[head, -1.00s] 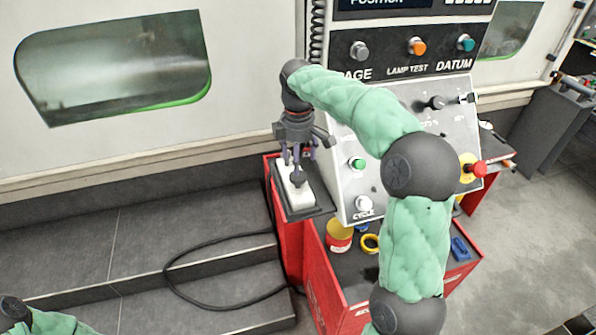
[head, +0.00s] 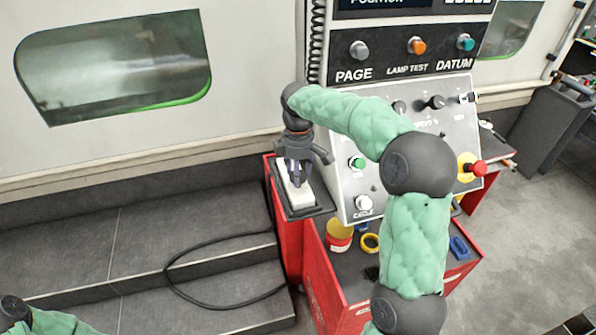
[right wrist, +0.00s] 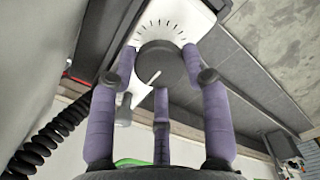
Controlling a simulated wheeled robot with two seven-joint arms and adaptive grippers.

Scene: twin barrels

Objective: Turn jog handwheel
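The jog handwheel (right wrist: 162,64) is a dark round knob with a white line on its face, in the right wrist view. It sits on a white handheld box (right wrist: 180,18) with black tick marks around the wheel. In the head view the box (head: 301,205) stands on a dark tray, and the wheel is hidden behind my fingers. My right gripper (head: 297,182) is over the box. Its purple fingers (right wrist: 160,75) are spread, with tips at either side of the wheel's rim and a third below it; I cannot tell whether they touch. My left gripper is out of view.
The control panel (head: 350,205) with knobs and buttons stands close to the right of my gripper. A red emergency button (head: 478,169) sticks out at its right. Below is a red cart (head: 345,305) with tape rolls. A black cable (head: 185,290) loops over the grey steps.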

